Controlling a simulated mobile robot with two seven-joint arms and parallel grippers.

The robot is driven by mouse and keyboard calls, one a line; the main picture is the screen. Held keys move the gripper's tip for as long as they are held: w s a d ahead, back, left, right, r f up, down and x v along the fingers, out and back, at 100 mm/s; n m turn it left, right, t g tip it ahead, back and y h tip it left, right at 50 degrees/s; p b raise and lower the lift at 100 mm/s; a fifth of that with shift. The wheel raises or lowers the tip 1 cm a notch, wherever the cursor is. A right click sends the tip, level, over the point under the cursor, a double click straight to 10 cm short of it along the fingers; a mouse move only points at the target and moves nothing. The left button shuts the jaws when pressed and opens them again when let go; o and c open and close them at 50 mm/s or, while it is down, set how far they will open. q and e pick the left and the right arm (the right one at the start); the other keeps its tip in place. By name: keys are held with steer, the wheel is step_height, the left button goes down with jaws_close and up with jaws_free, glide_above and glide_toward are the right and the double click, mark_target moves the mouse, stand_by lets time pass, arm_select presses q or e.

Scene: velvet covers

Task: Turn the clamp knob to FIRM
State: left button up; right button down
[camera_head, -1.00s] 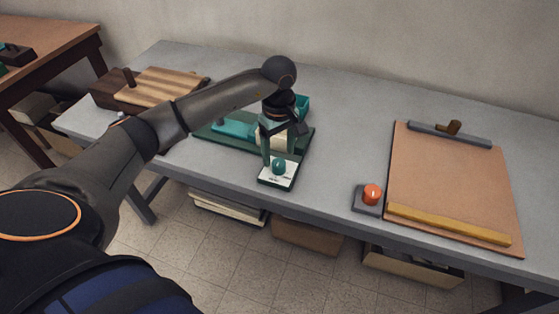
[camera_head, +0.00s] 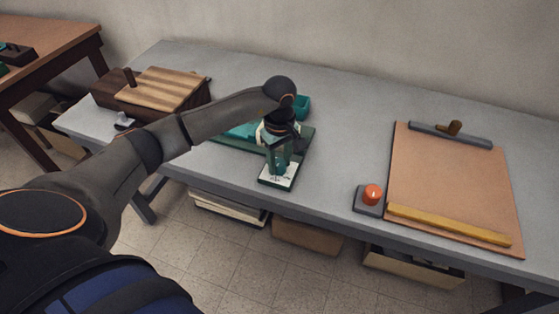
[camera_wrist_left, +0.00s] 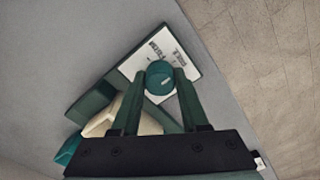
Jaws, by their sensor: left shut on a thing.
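The clamp knob (camera_wrist_left: 160,75) is a round teal-green knob on a white label plate (camera_wrist_left: 168,48), at the front of a dark green fixture (camera_head: 306,143). My left gripper (camera_head: 278,166) points down over the plate and is shut on the knob. In the left wrist view one finger of this gripper (camera_wrist_left: 160,82) lies on each side of the knob. Dark lettering is printed on the plate, but it is too small and tilted to read surely, and the knob's pointer cannot be made out. In the head view the fingers mostly hide the knob. My right gripper is not in view.
An orange button (camera_head: 372,192) on a grey base and a brown board (camera_head: 450,180) with a yellow bar lie to the right. A wooden box (camera_head: 165,88) with a striped lid stands at the left.

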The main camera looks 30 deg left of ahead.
arm_select(q)
steer(key=c, duration=0.5)
jaws_close()
steer(key=shift+n, duration=0.3)
steer(key=n, duration=0.2)
steer(key=shift+n, duration=0.4)
steer(key=n, duration=0.3)
steer(key=shift+w+n, duration=0.1)
steer(key=shift+n, duration=0.2)
steer(key=n, duration=0.6)
steer(key=shift+n, duration=2.4)
